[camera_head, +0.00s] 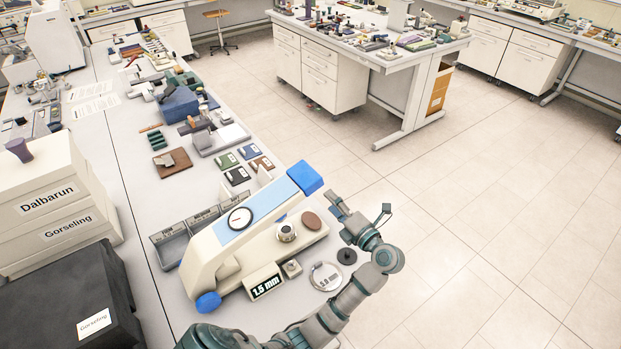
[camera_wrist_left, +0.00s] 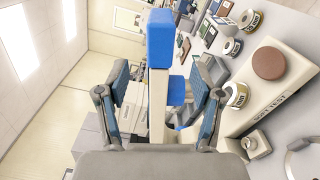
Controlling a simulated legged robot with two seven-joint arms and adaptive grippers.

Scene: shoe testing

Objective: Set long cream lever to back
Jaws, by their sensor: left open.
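The long cream lever (camera_head: 285,190) is part of a cream bench tester (camera_head: 210,257) on the near table, with a light blue panel and round dial beside it. Its blue end cap (camera_head: 305,177) points to the upper right in the head view. In the left wrist view the blue cap (camera_wrist_left: 160,38) and a cream shaft (camera_wrist_left: 157,115) lie in line with the gap between my fingers. My left gripper (camera_head: 340,203) is open and sits just right of the blue cap, apart from it as far as I can tell. My right gripper is not in view.
A "1.5 mm" display (camera_head: 266,286), a round "5.0 mm" disc (camera_head: 325,276) and a brown disc (camera_head: 311,220) are around the tester's near side. A grey tray (camera_head: 172,250) lies behind it. Cream boxes (camera_head: 50,205) stand at left. Open floor lies at right.

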